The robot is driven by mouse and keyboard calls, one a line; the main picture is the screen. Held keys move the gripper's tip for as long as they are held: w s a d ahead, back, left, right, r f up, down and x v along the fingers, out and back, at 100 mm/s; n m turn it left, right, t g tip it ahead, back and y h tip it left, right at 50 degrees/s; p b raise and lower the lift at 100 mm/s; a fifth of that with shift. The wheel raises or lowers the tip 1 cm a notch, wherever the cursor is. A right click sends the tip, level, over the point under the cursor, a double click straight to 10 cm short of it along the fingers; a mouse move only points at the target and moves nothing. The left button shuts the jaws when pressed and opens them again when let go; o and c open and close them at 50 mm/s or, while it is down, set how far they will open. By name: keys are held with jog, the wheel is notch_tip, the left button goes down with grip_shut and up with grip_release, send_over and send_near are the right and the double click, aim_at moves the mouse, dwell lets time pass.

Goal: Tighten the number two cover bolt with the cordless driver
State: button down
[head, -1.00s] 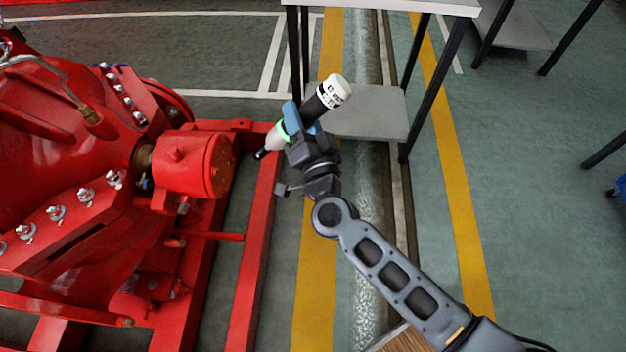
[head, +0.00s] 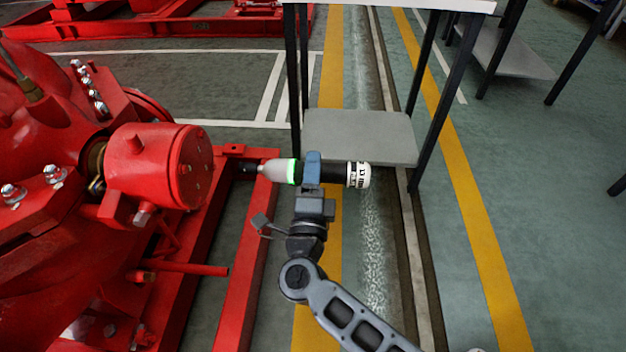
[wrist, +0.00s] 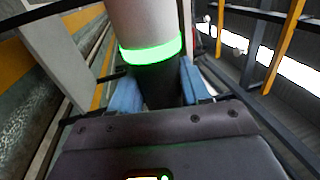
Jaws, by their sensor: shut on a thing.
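My gripper (head: 312,170) is shut on the cordless driver (head: 277,170), around its dark middle. The driver lies about level, its grey nose and dark tip pointing left toward the red pumpset (head: 160,165) and its white-labelled end to the right. A green ring glows on it. In the wrist view the blue fingers (wrist: 158,92) clasp the driver (wrist: 145,25) below the green ring. Bolts with bright nuts (head: 54,174) stand on the pump flange at left, and several more (head: 90,85) line the farther flange. I cannot tell which is number two. The driver is apart from them.
A red round housing (head: 190,170) and the red base rail (head: 250,250) lie left of my gripper. A table with dark legs and a grey lower shelf (head: 360,135) stands just behind it. Open floor lies to the right.

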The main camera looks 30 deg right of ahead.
aim_at(282, 180)
jog(key=shift+r, duration=0.1)
dwell(0.4)
jog(key=shift+w+a, duration=0.7)
jog(key=shift+a, duration=0.25)
jog(key=shift+w+a, duration=0.65)
jog(key=shift+a, duration=0.25)
jog(key=shift+p, duration=0.35)
jog(key=shift+w+a, duration=0.2)
jog(key=shift+a, duration=0.05)
dwell(0.4)
jog(key=shift+d, duration=0.1)
jog(key=shift+w+a, duration=0.15)
jog(key=shift+a, duration=0.3)
dwell(1.6)
dwell(0.3)
